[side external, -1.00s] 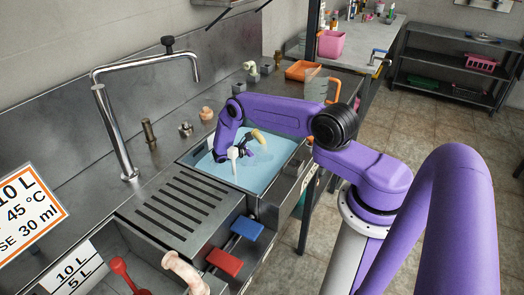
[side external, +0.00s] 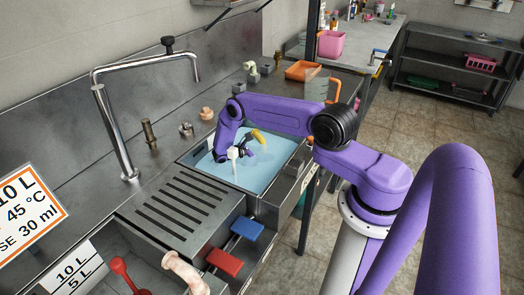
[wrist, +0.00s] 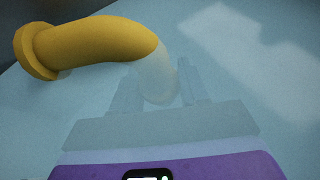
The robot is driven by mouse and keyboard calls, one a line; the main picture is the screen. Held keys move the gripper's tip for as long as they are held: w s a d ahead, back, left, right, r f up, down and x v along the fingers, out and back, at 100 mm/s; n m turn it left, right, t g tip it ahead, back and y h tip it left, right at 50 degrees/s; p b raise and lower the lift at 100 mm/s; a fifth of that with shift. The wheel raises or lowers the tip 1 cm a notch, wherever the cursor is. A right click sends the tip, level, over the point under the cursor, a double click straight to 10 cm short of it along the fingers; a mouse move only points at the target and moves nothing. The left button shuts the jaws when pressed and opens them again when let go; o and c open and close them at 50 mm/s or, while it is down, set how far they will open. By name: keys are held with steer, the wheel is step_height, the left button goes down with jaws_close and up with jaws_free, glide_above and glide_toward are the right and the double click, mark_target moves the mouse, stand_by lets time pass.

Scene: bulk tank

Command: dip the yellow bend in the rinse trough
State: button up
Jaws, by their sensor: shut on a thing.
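The rinse trough (side external: 284,171) is a steel basin of light blue water, set in the counter. My gripper (side external: 247,149) is low in it, at the water. The yellow bend (side external: 258,136) shows beside the gripper in the side view. In the wrist view the yellow bend (wrist: 95,43) has its flanged end at upper left, in clear yellow. Its other end curves down and looks pale and veiled under the water. The fingers of my gripper (wrist: 156,80) also look veiled by water and are shut on that pale end.
A slotted drainboard (side external: 178,207) lies left of the trough, with a tall tap (side external: 118,130) behind. Blue (side external: 247,228) and red (side external: 224,262) blocks sit at the front edge. Small fittings stand along the back. An orange tray (side external: 302,70) lies beyond the trough.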

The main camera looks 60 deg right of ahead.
mark_target(264, 143)
steer(key=shift+r, duration=0.1)
step_height(264, 143, up, 18)
steer(key=shift+r, duration=0.25)
stand_by(1.5)
steer(key=shift+a, duration=0.1)
stand_by(1.0)
